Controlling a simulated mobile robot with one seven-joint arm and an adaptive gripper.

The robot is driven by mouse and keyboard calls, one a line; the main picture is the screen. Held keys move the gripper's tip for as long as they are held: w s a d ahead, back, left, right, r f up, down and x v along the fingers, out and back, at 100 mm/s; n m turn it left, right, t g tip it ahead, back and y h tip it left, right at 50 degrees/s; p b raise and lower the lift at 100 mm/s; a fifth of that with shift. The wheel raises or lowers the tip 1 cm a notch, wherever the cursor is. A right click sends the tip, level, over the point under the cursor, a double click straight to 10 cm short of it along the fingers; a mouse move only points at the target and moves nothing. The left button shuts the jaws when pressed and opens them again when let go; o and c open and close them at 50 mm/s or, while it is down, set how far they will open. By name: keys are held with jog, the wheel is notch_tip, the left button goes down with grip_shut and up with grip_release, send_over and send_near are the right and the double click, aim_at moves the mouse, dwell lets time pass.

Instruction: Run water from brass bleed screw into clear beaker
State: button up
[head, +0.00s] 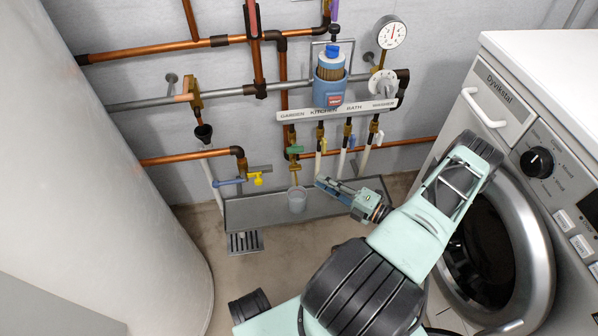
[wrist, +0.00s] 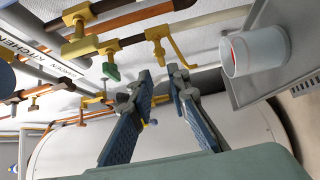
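The clear beaker (head: 297,199) stands upright on the grey tray (head: 258,211) near the wall. It also shows in the wrist view (wrist: 262,50), at the upper right, with a red spot inside its mouth. Small brass fittings (head: 295,167) hang above the beaker under a green handle; a brass fitting with a bent spout (wrist: 158,33) shows in the wrist view. It looks like the bleed screw, but I cannot be sure. I see no water running. My gripper (head: 322,182) is right of the beaker, apart from it. In the wrist view my gripper (wrist: 162,77) is open and empty.
A label rail (head: 337,109) with several valves and pipes runs along the wall above. A washing machine (head: 535,150) stands right and a large white tank (head: 125,150) left. A floor drain (head: 245,242) lies before the tray.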

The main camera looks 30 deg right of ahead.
aim_at(299, 170)
jog(key=b+x, duration=0.1)
jog(key=x, duration=0.8)
jog(key=shift+w+a+b, duration=0.15)
jog(key=shift+w+b, duration=0.05)
jog(key=shift+b, duration=0.2)
grip_shut()
